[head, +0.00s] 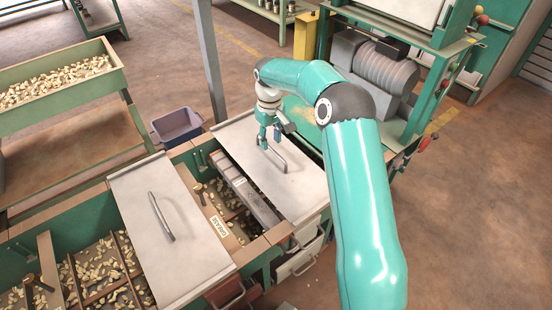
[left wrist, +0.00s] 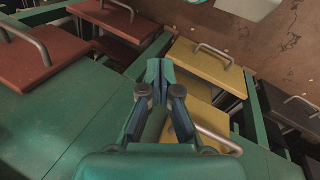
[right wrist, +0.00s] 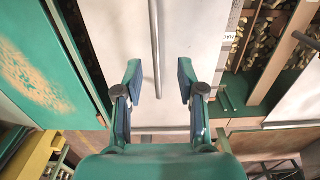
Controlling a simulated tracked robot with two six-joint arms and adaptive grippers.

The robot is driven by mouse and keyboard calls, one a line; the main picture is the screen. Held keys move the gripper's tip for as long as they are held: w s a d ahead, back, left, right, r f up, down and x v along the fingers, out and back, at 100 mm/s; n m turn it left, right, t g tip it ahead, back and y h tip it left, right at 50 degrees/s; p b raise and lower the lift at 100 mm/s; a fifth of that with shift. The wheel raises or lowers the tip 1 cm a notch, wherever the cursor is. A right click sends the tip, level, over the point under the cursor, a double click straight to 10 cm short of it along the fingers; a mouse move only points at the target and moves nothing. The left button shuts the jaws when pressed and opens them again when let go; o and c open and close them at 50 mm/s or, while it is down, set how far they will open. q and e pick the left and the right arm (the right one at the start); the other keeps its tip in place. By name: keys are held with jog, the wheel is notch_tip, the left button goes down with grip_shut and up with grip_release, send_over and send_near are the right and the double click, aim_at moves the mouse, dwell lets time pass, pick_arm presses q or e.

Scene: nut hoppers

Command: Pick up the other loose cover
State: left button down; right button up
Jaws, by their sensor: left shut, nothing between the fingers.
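Two pale metal covers with bar handles lie on the hopper row in the head view. The left cover (head: 150,240) has its handle (head: 161,216) standing clear. The right cover (head: 300,185) lies below my right gripper (head: 271,138). My right gripper is open. In the right wrist view, the right cover (right wrist: 198,40) fills the middle, and its handle (right wrist: 155,45) runs between the two open fingers (right wrist: 159,80) in the picture; I cannot tell whether they touch it. My left gripper (left wrist: 160,72) is shut and empty above coloured drawers and is not seen in the head view.
Open hopper compartments with nuts (head: 95,265) lie beside the covers. A grey bar (head: 248,193) lies along the opening between them. A blue-grey bin (head: 177,126) stands behind. Red (left wrist: 115,25) and yellow (left wrist: 205,65) drawers with handles are near my left gripper.

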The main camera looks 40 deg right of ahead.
aim_at(271, 148)
jog(key=shift+w+d+f+b, duration=0.15)
jog(key=shift+f+b, duration=0.4)
jog(key=shift+f, duration=0.85)
jog(key=shift+s+d+f+b, duration=0.1)
jog(key=shift+f+b, duration=0.45)
jog(key=shift+f, duration=0.8)
grip_shut()
jog(key=shift+w, duration=0.1)
